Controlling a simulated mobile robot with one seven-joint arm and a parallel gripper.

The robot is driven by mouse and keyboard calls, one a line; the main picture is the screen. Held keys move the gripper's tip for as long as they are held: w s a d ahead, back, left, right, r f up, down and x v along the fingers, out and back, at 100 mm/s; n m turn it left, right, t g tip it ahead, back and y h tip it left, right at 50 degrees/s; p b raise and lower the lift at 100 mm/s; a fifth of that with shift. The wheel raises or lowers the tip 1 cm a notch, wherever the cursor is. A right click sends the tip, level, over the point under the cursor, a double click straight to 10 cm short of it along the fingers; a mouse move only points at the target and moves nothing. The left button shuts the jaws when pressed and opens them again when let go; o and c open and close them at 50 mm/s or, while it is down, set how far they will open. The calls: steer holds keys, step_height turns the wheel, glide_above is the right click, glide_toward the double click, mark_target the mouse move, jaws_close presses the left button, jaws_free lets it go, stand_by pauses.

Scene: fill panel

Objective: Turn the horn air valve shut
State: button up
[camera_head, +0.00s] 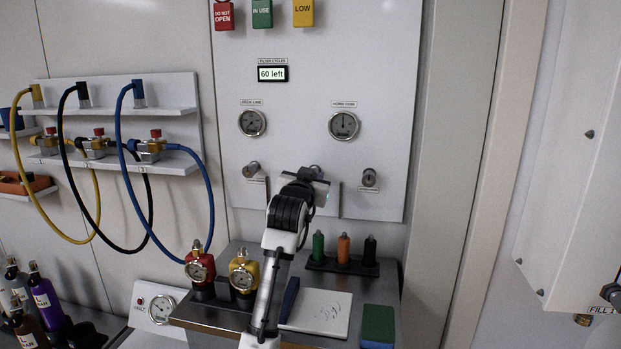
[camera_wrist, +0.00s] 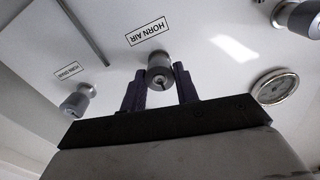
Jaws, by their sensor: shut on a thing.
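The horn air valve is a round grey metal knob (camera_wrist: 159,65) on the white panel, beside its HORN AIR label (camera_wrist: 148,31), which reads upside down in the wrist view. My gripper (camera_wrist: 160,86) has one dark finger on each side of this knob and is shut on it. In the head view my gripper (camera_head: 310,180) is up against the lower middle of the panel and covers most of the knob. How far the valve is turned cannot be told.
Similar knobs stand to the left (camera_head: 252,169) and right (camera_head: 369,177) on the panel (camera_head: 290,110). Two gauges sit above, the right one (camera_head: 343,125) for the horn tank. Below, a bench holds red (camera_head: 200,267) and yellow regulators, colored bottles (camera_head: 343,249) and a white pad.

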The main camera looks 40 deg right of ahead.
steer(key=o, duration=1)
steer(key=b+v, duration=0.3)
steer(key=v, duration=1)
steer(key=shift+s+a+b, duration=0.25)
steer(key=shift+a+b, duration=0.05)
steer(key=shift+a, duration=0.05)
